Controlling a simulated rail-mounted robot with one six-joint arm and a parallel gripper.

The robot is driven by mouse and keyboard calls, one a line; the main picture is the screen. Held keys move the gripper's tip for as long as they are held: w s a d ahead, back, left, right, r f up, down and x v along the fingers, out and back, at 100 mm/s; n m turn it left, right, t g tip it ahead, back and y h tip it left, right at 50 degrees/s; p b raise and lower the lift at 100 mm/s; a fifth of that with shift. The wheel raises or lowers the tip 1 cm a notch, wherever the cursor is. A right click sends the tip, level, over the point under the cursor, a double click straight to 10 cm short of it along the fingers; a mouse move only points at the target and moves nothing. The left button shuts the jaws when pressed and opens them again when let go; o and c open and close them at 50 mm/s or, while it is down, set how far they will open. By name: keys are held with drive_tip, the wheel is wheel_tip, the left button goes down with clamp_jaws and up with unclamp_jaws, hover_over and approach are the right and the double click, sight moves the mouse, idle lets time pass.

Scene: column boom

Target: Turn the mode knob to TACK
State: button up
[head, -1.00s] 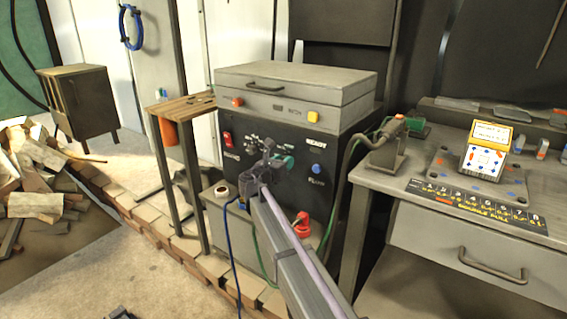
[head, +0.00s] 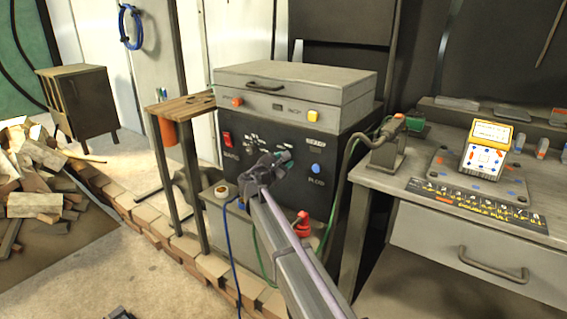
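I take this for the mode knob. White markings (head: 253,138) show above and left of it, too small to read, so I cannot tell which mode it points at.
A red switch (head: 227,138) and a blue button (head: 316,169) flank the knob area. A red plug (head: 303,224) sits below. A grey case (head: 295,84) lies on top of the machine. A workbench (head: 380,180) stands right, a small wooden stand (head: 182,107) left.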

drive_tip(key=shift+m, duration=0.7)
drive_tip(key=o, duration=0.9)
drive_tip(key=shift+s, duration=0.1)
drive_tip(key=v, duration=1)
drive_tip(key=shift+s+a, duration=0.25)
